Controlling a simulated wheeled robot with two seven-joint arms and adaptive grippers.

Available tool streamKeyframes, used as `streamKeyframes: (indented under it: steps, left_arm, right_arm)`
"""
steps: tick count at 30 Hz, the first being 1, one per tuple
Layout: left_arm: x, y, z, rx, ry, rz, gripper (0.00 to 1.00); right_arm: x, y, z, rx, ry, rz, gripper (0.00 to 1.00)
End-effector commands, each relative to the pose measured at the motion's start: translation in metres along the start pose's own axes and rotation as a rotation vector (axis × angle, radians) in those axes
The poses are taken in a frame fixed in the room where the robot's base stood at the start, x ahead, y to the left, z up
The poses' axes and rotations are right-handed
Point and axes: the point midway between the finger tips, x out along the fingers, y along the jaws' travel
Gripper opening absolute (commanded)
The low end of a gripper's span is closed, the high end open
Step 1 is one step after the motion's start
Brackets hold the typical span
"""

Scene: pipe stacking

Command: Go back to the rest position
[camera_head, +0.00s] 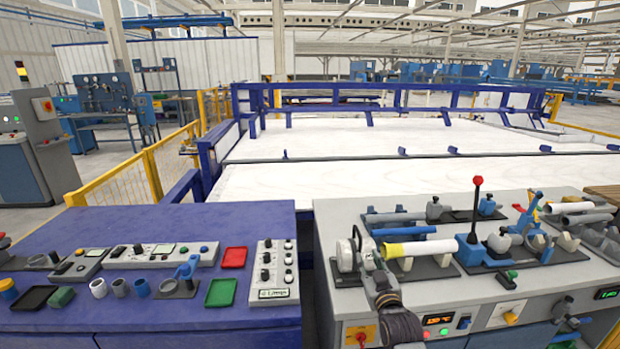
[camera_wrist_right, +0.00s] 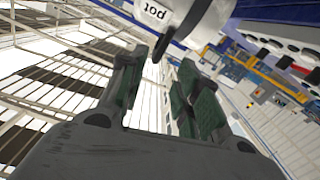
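My right gripper (camera_head: 366,258) is above the left end of the grey bench, with its dark arm rising from the bottom edge. In the right wrist view its green-padded fingers (camera_wrist_right: 158,85) are apart, with nothing between them. A white rounded object with dark lettering (camera_wrist_right: 190,18) is close beyond the fingertips. A white pipe with a yellow end (camera_head: 432,247) lies on supports right of the gripper, apart from it. My left gripper is not in view.
A blue clamp with a red-knobbed lever (camera_head: 477,215) stands right of the pipes. More pipes (camera_head: 580,207) lie at the far right. The blue bench (camera_head: 150,225) holds instruments, small cups, a red tray (camera_head: 234,258) and a green tray (camera_head: 221,293). A gap separates the benches.

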Motion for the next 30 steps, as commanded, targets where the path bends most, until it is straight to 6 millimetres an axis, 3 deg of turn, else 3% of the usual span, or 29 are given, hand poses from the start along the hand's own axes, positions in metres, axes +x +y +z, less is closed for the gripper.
streamKeyframes:
  steps: [5,14,21,30]
  left_arm:
    - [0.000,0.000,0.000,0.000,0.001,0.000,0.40]
    - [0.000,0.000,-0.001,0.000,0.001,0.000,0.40]
    - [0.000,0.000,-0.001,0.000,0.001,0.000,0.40]
    - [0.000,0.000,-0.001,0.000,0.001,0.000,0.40]
  right_arm:
    - [-0.020,-0.004,0.028,0.010,-0.117,-0.029,0.33]
    - [-0.076,-0.014,0.083,0.032,-0.383,-0.087,0.33]
    - [-0.132,-0.020,0.120,0.045,-0.602,-0.127,0.33]
    - [-0.213,-0.027,0.153,0.057,-0.874,-0.168,0.33]
